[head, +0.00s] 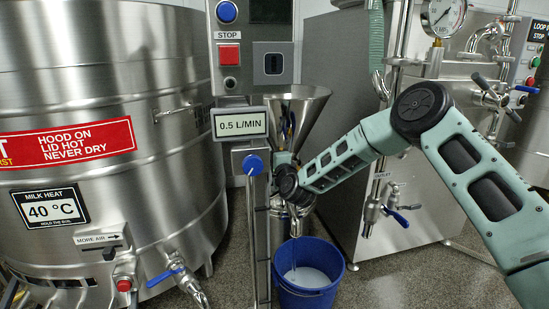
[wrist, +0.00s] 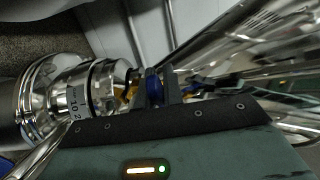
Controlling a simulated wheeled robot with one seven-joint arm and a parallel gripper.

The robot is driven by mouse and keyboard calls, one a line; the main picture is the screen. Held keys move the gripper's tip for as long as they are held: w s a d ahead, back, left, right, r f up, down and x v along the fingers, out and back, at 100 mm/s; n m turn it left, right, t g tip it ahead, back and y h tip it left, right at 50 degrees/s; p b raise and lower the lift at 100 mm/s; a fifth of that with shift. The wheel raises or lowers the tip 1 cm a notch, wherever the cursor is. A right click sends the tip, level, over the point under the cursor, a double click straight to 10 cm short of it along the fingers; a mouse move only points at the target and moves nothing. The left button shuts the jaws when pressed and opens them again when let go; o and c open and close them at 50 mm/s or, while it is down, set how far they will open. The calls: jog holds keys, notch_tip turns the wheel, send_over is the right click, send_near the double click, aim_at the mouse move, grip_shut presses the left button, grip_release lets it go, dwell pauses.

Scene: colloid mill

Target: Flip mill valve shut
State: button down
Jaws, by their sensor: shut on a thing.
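The mill stands in the middle of the head view, with a steel funnel hopper (head: 298,108) on top and a spout low at its front. The end of my arm reaches the mill below the hopper, and its wrist hides most of the valve there. In the wrist view my gripper (wrist: 154,87) has its dark fingers closed around a blue valve handle (wrist: 153,90). Brassy metal shows beside the handle. A steel mill body with a numbered ring (wrist: 76,100) lies left of it. The handle's full angle is hidden.
A blue bucket (head: 309,292) with whitish liquid stands under the spout, and a thin stream runs into it. A panel reading 0.5 L/MIN (head: 241,124) and its post stand just left of the mill. A large steel vat (head: 110,90) fills the left; steel machinery (head: 425,150) stands right.

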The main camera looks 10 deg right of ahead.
jog(key=shift+w+m+h, duration=0.25)
jog(key=shift+m+h, duration=0.25)
jog(key=shift+h, duration=0.3)
jog(key=shift+a, duration=0.1)
jog(key=c, duration=1.5)
grip_release()
